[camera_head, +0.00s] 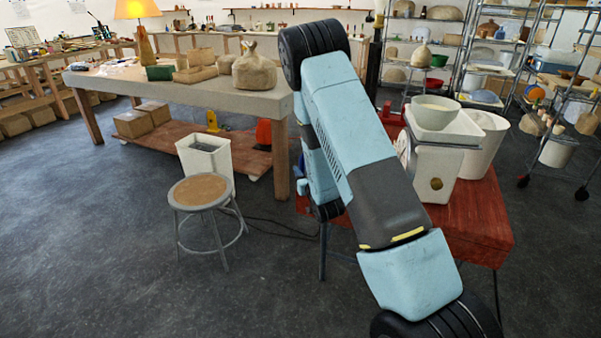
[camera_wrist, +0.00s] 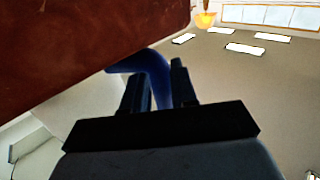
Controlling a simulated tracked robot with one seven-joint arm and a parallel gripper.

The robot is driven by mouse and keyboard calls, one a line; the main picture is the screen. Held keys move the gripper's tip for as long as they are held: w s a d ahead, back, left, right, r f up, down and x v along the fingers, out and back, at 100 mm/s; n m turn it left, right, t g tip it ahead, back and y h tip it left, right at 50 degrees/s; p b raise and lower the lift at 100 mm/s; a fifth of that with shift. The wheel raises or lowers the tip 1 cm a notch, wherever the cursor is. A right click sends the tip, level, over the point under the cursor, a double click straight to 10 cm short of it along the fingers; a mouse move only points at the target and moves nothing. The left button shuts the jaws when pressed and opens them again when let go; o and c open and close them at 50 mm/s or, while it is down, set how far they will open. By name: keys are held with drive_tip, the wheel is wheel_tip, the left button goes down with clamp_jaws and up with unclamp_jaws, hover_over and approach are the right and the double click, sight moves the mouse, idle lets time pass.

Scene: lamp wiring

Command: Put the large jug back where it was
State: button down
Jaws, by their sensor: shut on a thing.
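In the wrist view my gripper (camera_wrist: 160,90) has its two dark fingers on either side of a blue curved piece (camera_wrist: 153,66), which looks like a handle. The gripper is shut on it. I take it to be part of the large jug, but its whole shape does not show. A large dark red-brown surface (camera_wrist: 80,50) fills the upper left of this view, close to the blue piece. I cannot tell whether the two are joined. In the head view my arm hides the gripper and what it holds.
A red table (camera_head: 485,225) at right carries a scale (camera_head: 433,165) with a white bowl (camera_head: 435,110) and a white bucket (camera_head: 487,140). A long workbench (camera_head: 210,98) stands at left, with a stool (camera_head: 200,190) and white bin (camera_head: 205,155) before it. The floor at front left is clear.

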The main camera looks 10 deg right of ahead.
drive_tip(key=shift+f, duration=0.1)
drive_tip(key=c, duration=0.9)
unclamp_jaws()
